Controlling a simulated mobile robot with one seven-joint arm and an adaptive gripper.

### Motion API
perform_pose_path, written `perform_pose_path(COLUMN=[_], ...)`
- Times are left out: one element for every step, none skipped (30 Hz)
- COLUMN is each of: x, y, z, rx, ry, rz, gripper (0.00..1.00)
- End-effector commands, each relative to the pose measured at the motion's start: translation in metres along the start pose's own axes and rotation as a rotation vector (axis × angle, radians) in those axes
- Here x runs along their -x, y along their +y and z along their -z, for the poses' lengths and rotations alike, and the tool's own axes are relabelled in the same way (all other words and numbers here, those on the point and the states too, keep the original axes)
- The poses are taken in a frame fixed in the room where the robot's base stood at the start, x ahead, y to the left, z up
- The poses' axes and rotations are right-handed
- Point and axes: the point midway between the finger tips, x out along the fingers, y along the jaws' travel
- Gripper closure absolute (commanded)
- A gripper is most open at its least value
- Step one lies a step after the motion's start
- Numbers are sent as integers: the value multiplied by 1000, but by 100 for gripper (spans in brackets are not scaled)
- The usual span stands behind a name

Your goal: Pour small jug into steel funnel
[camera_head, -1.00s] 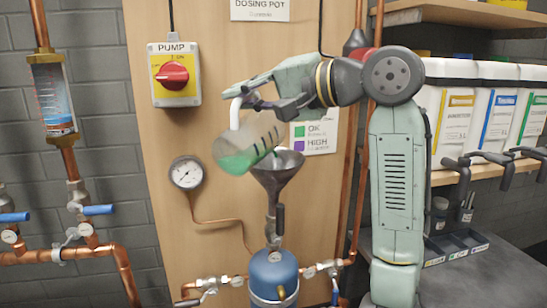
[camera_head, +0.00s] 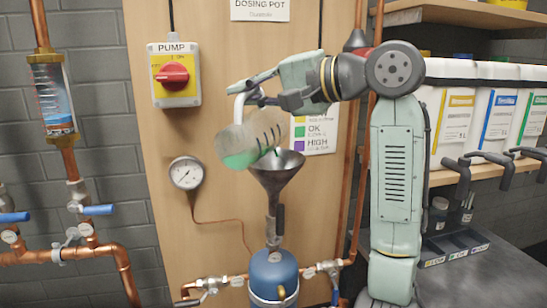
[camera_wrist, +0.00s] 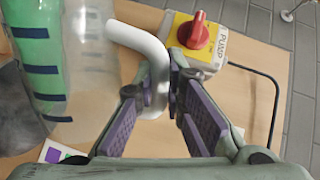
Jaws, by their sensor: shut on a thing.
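The small jug (camera_head: 252,139) is clear with dark marks, green liquid and a white handle. It is tilted well over, its mouth end to the right above the steel funnel (camera_head: 277,172). Green shows at the jug's lip, over the funnel's opening; I cannot tell how much is flowing. My gripper (camera_head: 246,95) is shut on the jug's white handle. In the wrist view my gripper (camera_wrist: 165,92) has the handle between its pads, and the jug (camera_wrist: 62,60) with green liquid is at the left. The inside of the funnel is hidden.
The funnel stands on a blue dosing pot (camera_head: 273,274) with copper pipes and valves. A pump switch (camera_head: 173,74) and a gauge (camera_head: 186,173) are on the wooden board behind. White containers (camera_head: 490,100) stand on a shelf at the right.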

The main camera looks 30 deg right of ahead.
Motion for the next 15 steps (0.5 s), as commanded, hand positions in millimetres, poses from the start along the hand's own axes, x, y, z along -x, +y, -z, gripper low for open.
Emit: perform_pose_path(x=[0,0,0,0,0,0,0,0,0,0,0,0,0,0,0], y=[-1,-1,-1,-1,-1,-1,-1,-1,-1,-2,-2,-2,-2,-2,-2], z=[0,1,1,1,2,2,2,3,3,4,4,4,5,5,5], rx=[-3,-5,-8,-10,-12,-15,-17,-20,-22,-25,-27,-30,-33,-35,-38], ry=[-1,-1,-2,-2,-2,-3,-3,-4,-4,-5,-5,-6,-6,-7,-7], rz=[1,1,1,1,2,2,2,2,2,2,2,2,2,2,2], gripper=[100,100,100,100,100,100,100,100,100,100,100,100,100,100,100])
